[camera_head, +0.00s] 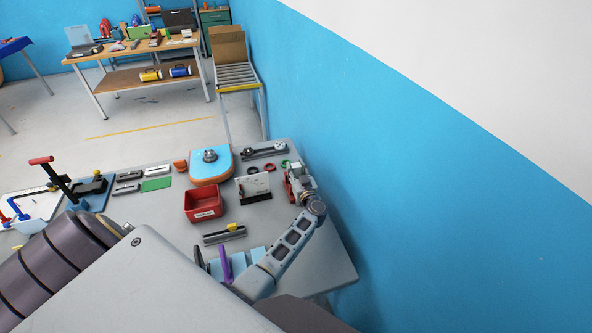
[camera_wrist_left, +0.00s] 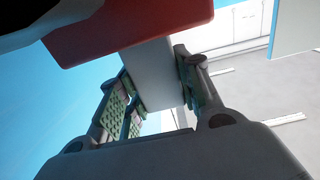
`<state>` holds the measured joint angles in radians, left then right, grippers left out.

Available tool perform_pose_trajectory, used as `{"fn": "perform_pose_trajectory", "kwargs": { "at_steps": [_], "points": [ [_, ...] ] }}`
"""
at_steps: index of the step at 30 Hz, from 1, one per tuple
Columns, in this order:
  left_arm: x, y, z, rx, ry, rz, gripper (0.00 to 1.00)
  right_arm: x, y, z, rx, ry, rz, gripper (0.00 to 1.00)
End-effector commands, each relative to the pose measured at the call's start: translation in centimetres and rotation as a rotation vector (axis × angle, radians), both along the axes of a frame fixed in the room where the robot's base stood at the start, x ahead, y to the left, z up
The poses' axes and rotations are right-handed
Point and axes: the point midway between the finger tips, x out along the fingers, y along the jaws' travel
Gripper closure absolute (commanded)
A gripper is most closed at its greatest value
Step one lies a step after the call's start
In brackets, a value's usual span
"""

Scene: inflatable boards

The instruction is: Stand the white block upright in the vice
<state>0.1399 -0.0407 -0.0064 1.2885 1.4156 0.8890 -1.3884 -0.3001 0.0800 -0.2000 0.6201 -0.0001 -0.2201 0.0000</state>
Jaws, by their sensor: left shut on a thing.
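My left gripper (camera_head: 300,182) is at the right side of the grey table, by the blue wall. In the left wrist view, its fingers (camera_wrist_left: 160,100) are shut on the white block (camera_wrist_left: 155,75), one on each side. The block's far end meets or passes behind a red part (camera_wrist_left: 135,22), which looks like the vice. Whether they touch cannot be told. In the head view, the red vice (camera_head: 289,190) is small and partly covered by the gripper, and the block is hard to make out. My right gripper is not in view.
Left of the gripper stand a white panel on a black base (camera_head: 253,187), a red bin (camera_head: 203,204) and a blue-and-orange piece (camera_head: 209,164). A grey tray (camera_head: 224,235) with a yellow item lies nearer. The blue wall (camera_head: 400,180) is close on the right.

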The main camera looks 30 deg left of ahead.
Motion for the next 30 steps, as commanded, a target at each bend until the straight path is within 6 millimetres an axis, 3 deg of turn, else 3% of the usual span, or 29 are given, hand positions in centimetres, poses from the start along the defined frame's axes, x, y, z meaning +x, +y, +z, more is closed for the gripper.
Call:
{"fn": "perform_pose_trajectory", "kwargs": {
  "at_steps": [30],
  "points": [
    [0.0,0.0,2.4,-0.001,0.0,0.0,0.9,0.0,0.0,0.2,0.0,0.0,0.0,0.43]
  ]
}}
